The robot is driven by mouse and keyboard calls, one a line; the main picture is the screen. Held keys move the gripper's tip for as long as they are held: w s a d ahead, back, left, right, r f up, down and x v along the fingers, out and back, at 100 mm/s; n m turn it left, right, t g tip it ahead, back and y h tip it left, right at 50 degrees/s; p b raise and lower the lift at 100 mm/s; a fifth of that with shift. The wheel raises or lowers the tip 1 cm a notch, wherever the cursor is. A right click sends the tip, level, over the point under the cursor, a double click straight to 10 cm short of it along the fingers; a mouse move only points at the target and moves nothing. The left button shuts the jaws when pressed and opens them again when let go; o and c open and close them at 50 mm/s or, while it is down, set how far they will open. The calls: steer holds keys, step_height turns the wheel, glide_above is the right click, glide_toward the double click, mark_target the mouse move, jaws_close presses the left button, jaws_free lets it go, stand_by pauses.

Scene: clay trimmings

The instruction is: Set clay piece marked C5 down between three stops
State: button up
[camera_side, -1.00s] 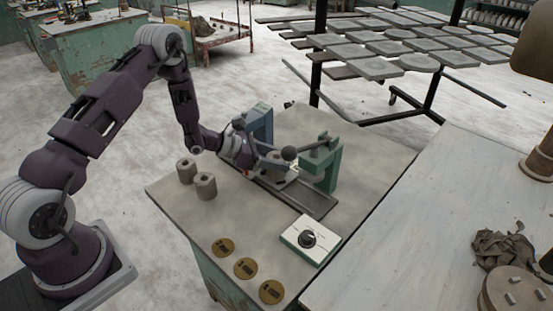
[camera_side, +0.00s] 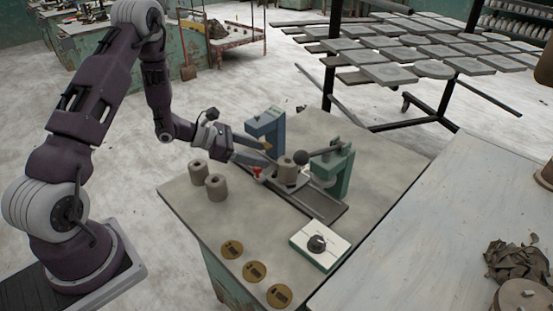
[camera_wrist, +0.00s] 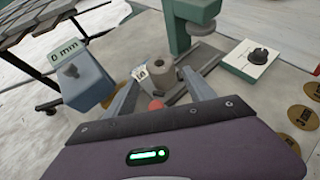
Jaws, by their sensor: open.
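A grey-brown clay cylinder with a hole in its top (camera_side: 287,168) stands upright on the metal plate of a fixture (camera_side: 322,204). It also shows in the wrist view (camera_wrist: 162,76), beside a small white tag (camera_wrist: 140,72) whose mark I cannot read surely. My gripper (camera_side: 265,160) is open and empty, just left of the cylinder in the side view. In the wrist view its fingers (camera_wrist: 162,84) lie spread to either side below the cylinder. A red ball-shaped part (camera_wrist: 157,104) shows between the fingers. I cannot make out the three stops one by one.
A blue stand (camera_side: 267,130) with a "0 mm" display and a green press (camera_side: 337,170) flank the cylinder closely. Two more clay cylinders (camera_side: 198,172) (camera_side: 215,187) stand at the table's left. A white box with a black knob (camera_side: 320,247) and three brass discs (camera_side: 255,271) lie in front.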

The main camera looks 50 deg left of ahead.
steer(key=s+d+r+m+g+h, duration=0.35)
steer(key=d+r+m, duration=0.45)
steer(key=d+r, duration=0.3)
steer(key=s+d+r+m+g, duration=0.4)
steer(key=s+d+r+m, duration=0.45)
steer(key=s, duration=0.25)
steer(key=s+a+r+m+y, duration=0.1)
steer(key=s+r+m+y, duration=0.1)
steer(key=s+m+y, duration=0.65)
steer(key=s+a+m+t+y, duration=0.1)
steer(key=s+a+m+t, duration=0.2)
steer(key=s+a, duration=0.3)
steer(key=shift+s+a+r+m+y, duration=0.3)
steer(key=shift+s+m, duration=0.15)
steer(key=shift+m, duration=0.25)
